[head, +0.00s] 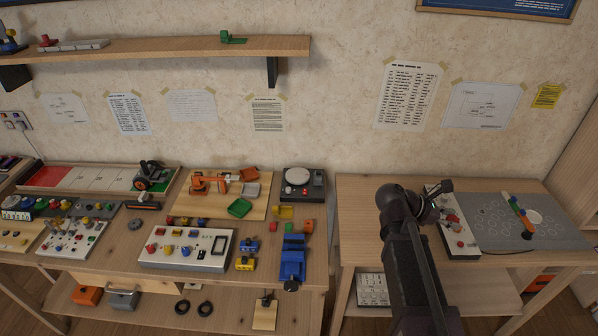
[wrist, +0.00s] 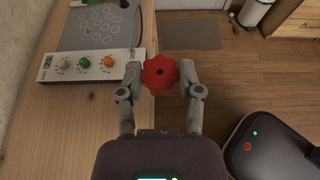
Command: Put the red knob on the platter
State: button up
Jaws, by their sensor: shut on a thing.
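My gripper (wrist: 160,70) is shut on the red knob (wrist: 160,76), a lobed piece with a small dark hole in its middle. In the wrist view the knob sits between both fingertips, over the front edge of the right-hand table. In the head view my arm hides the held knob. A dark box with a round pale disc, which looks like the platter (head: 298,176), stands at the back right of the left-hand bench. It is well to the left of my gripper and shows nothing on top except a small dark-red centre.
A white panel with knobs (wrist: 90,66) lies close left of the held knob in the wrist view. Beyond it is a grey board (head: 515,225). A gap separates the tables.

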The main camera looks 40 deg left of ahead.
aim_at(298, 174)
jog(key=u, duration=0.35)
jog(key=i, duration=0.45)
jog(key=u, duration=0.9)
jog(key=i, duration=0.8)
jog(key=u, duration=0.45)
